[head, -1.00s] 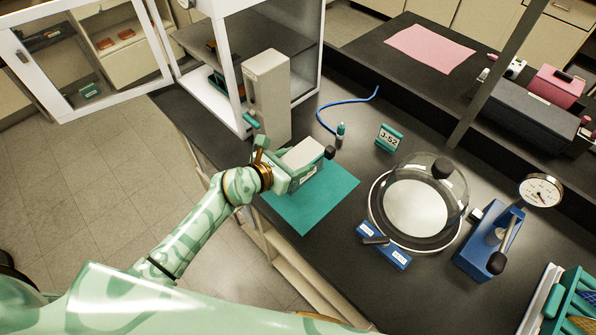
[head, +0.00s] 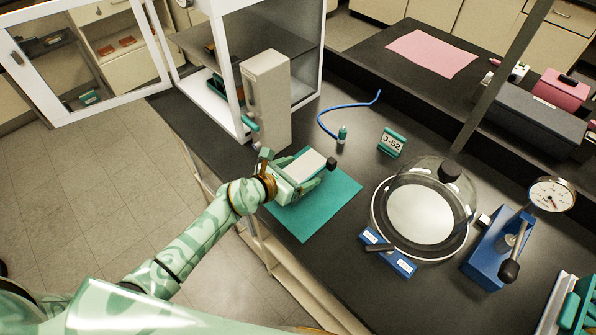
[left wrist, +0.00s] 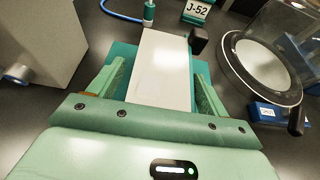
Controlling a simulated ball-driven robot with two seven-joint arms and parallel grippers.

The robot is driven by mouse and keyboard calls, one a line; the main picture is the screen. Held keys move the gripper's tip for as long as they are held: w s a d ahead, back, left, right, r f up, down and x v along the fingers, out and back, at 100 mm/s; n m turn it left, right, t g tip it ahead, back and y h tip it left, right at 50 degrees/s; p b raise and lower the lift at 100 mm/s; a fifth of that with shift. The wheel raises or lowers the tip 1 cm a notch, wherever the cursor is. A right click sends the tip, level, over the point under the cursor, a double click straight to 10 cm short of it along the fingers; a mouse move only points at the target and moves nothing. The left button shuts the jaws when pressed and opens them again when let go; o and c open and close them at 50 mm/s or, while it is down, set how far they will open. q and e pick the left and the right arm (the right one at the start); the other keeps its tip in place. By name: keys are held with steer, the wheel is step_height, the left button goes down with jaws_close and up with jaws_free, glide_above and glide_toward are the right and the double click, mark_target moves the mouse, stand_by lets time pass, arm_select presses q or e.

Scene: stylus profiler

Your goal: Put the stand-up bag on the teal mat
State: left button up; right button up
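The stand-up bag (head: 304,166) appears to be the pale, block-shaped item with a black piece at its far right end. It is over the teal mat (head: 325,210), and its underside is hidden, so contact is unclear. In the left wrist view the bag (left wrist: 163,68) lies between the fingers, with the mat (left wrist: 122,52) partly showing beside it. My left gripper (head: 306,180) is around the bag; its fingers (left wrist: 160,82) look spread, with a visible gap at least on the left. My right gripper is not in view.
A tall beige block (head: 266,98) stands close behind the left gripper. A sign (head: 391,141), glass-domed plate (head: 420,210) and blue gauge stand (head: 498,250) are to the right.

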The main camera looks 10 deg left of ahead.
arm_select(q)
steer(key=shift+s+a+r, duration=0.1)
steer(key=shift+r, duration=0.1)
steer(key=p+v, duration=0.3)
steer(key=v, duration=0.8)
steer(key=shift+s, duration=0.35)
steer(key=shift+a+r, duration=0.1)
steer(key=shift+a, duration=0.05)
